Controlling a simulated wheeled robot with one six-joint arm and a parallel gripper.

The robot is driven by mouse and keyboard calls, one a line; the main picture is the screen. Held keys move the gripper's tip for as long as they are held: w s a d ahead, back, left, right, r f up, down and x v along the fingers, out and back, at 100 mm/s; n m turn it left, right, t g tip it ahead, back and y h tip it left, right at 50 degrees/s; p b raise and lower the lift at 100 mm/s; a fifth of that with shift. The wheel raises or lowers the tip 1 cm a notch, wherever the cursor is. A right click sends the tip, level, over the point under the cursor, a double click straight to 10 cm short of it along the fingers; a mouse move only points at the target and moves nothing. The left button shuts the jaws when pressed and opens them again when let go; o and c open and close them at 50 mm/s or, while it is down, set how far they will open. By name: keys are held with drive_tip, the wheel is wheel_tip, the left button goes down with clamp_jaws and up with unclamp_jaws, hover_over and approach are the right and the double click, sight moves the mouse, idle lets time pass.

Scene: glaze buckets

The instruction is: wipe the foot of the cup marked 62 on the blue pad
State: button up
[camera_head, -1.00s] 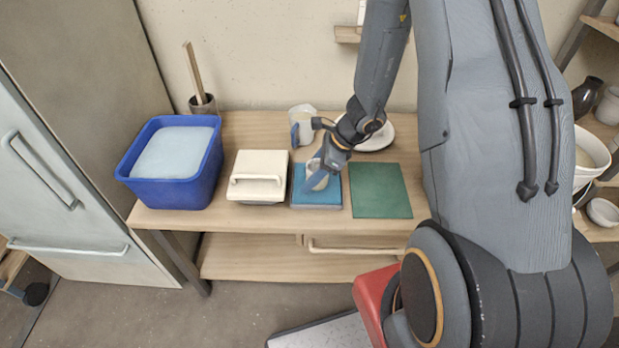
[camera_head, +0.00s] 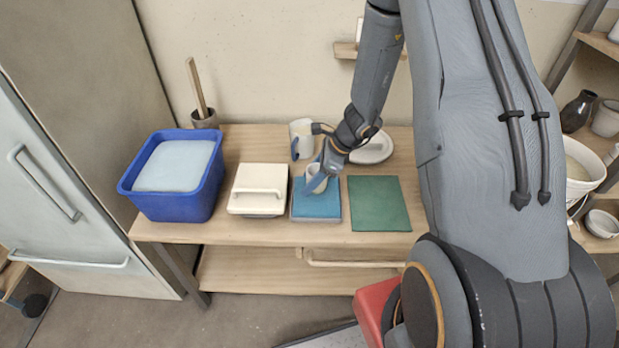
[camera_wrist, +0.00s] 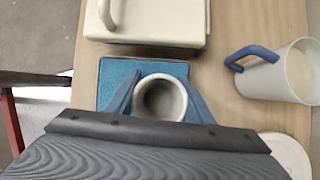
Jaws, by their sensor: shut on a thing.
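My gripper (camera_head: 322,181) is shut on a small pale cup (camera_head: 315,178), with one finger on each side of it. The wrist view looks down into the open, empty-looking cup (camera_wrist: 161,98) between the blue-grey fingers (camera_wrist: 160,100). The cup is upright at the blue pad (camera_head: 316,208), over its back part. The blue pad also shows in the wrist view (camera_wrist: 117,77). I cannot tell whether the cup's foot touches the pad. No number on the cup is readable.
A lidded cream box (camera_head: 258,188) stands left of the pad, then a blue tub (camera_head: 172,205). A green mat (camera_head: 378,204) lies right. Behind are a white mug with a blue handle (camera_head: 301,137) and a white plate (camera_head: 372,150). Table front is clear.

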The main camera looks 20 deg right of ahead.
drive_tip(key=shift+s+a+b, duration=0.3)
drive_tip(key=shift+s+b, duration=0.1)
drive_tip(key=shift+s, duration=0.55)
drive_tip(key=shift+s+a+b, duration=0.3)
drive_tip(key=shift+s+b, duration=0.05)
drive_tip(key=shift+s, duration=0.55)
drive_tip(key=shift+s+a+b, duration=0.3)
drive_tip(key=shift+s+b, duration=0.1)
drive_tip(key=shift+s, duration=0.55)
drive_tip(key=shift+r, duration=0.1)
wheel_tip(320, 180, up, 7)
drive_tip(key=p, duration=0.6)
